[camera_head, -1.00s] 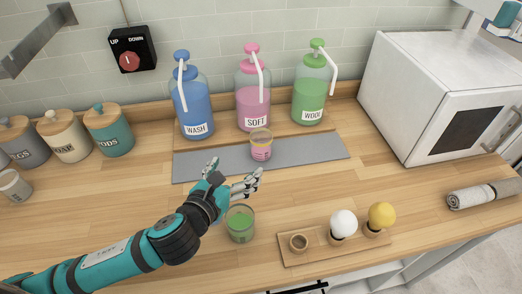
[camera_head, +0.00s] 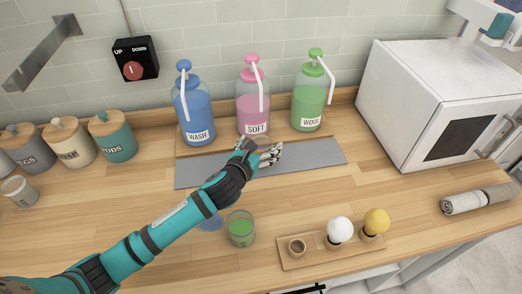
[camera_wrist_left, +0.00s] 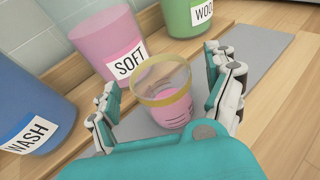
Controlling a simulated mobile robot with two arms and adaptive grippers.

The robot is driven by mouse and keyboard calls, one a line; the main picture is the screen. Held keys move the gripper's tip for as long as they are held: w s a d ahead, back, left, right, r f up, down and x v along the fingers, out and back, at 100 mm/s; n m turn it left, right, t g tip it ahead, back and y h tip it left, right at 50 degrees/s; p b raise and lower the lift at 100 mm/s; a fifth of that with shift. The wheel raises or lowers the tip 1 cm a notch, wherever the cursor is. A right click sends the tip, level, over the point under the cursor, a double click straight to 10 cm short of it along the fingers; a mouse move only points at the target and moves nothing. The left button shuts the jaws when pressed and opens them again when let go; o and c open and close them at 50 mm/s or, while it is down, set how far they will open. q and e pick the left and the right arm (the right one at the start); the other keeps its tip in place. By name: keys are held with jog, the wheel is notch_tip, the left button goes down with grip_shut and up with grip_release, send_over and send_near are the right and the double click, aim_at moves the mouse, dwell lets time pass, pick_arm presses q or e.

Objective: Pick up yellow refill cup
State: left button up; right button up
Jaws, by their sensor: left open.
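The yellow refill cup (camera_wrist_left: 162,92) is a clear cup with a yellow rim and pink liquid inside. In the left wrist view it stands upright on the grey mat, in front of the pink SOFT bottle (camera_wrist_left: 106,44). My left gripper (camera_wrist_left: 168,98) is open, with its fingers on either side of the cup. I cannot tell whether they touch it. In the head view my left gripper (camera_head: 266,154) is over the grey mat (camera_head: 318,153) and hides the cup. My right gripper is not in view.
The blue WASH bottle (camera_head: 195,112) and green WOOL bottle (camera_head: 312,98) flank the SOFT bottle. A cup of green liquid (camera_head: 241,229) stands in front, beside a partly hidden blue one (camera_head: 209,223). A wooden tray (camera_head: 318,258) with two balls and a white appliance (camera_head: 432,95) are to the right.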

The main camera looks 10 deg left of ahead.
pick_arm(q)
jog(key=shift+w+d+f, duration=0.15)
jog(key=shift+w+f, duration=0.1)
jog(key=shift+w, duration=0.35)
jog(key=c, duration=1.1)
